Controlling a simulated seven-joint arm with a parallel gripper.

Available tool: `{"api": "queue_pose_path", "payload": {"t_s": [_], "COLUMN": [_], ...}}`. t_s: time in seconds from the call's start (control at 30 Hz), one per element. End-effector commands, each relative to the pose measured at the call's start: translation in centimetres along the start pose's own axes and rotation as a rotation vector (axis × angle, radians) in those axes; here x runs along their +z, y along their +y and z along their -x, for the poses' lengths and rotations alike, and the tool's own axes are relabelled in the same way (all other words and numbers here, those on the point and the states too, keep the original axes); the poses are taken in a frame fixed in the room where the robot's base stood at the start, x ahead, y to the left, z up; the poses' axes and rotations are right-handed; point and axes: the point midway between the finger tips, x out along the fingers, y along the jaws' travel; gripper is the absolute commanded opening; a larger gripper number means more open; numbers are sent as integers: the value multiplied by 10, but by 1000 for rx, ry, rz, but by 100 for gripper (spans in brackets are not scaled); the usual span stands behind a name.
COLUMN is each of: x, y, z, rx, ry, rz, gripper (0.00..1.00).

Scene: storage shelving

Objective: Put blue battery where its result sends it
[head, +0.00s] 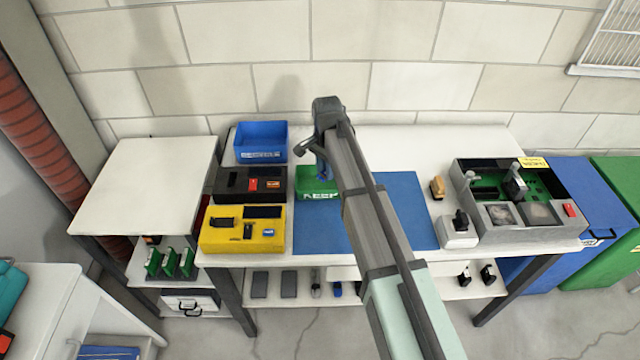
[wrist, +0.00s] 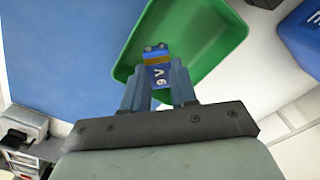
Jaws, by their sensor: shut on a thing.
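A blue battery (wrist: 158,75) marked "9 V", with a yellowish band and two metal terminals, is in my gripper (wrist: 156,88) in the wrist view. The fingers are shut on its sides. In the head view my gripper (head: 322,170) points down over the green tray labelled KEEP (head: 318,195). The battery is mostly hidden there. In the wrist view the green tray (wrist: 215,45) lies open and looks empty below the battery. The battery appears above the tray; whether it touches cannot be told.
A yellow device (head: 222,240), a black device (head: 232,182) and a blue bin (head: 262,133) stand left of the tray. A blue mat (head: 410,205) lies to its right. A grey machine (head: 480,232) with a green board stands farther right.

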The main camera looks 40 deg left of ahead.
Motion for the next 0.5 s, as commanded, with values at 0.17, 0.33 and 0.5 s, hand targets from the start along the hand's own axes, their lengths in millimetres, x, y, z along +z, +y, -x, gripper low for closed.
{"api": "queue_pose_path", "payload": {"t_s": [0.17,0.33,0.5], "x": [0,0,0], "y": [0,0,0], "z": [-8,-8,-8], "rx": [0,-1,-1], "ry": [0,0,0], "rz": [0,0,0], "gripper": [0,0,37]}}
